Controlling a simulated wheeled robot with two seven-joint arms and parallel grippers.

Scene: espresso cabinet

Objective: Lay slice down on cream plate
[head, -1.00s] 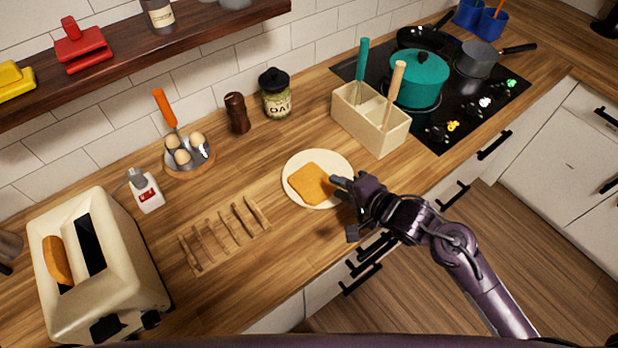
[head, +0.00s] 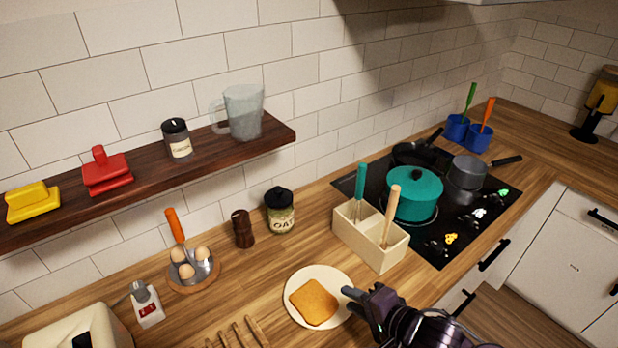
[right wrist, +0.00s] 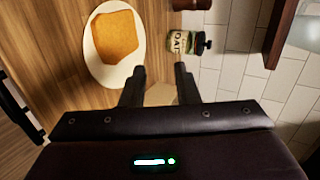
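A slice of toast (head: 313,301) lies flat on the cream plate (head: 292,280) on the wooden counter, near the bottom middle of the head view. In the right wrist view the slice (right wrist: 115,37) rests inside the rim of the plate (right wrist: 90,58). My right gripper (head: 352,300) is beside the plate's right edge in the head view. In the right wrist view its two fingers (right wrist: 160,84) are apart with nothing between them, clear of the slice. My left gripper is not in view.
A wooden toast rack (head: 238,334) is left of the plate, and a cream toaster (head: 75,335) is at the lower left. A utensil box (head: 368,243) stands behind and right of the plate. An oat jar (head: 280,212) is behind it.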

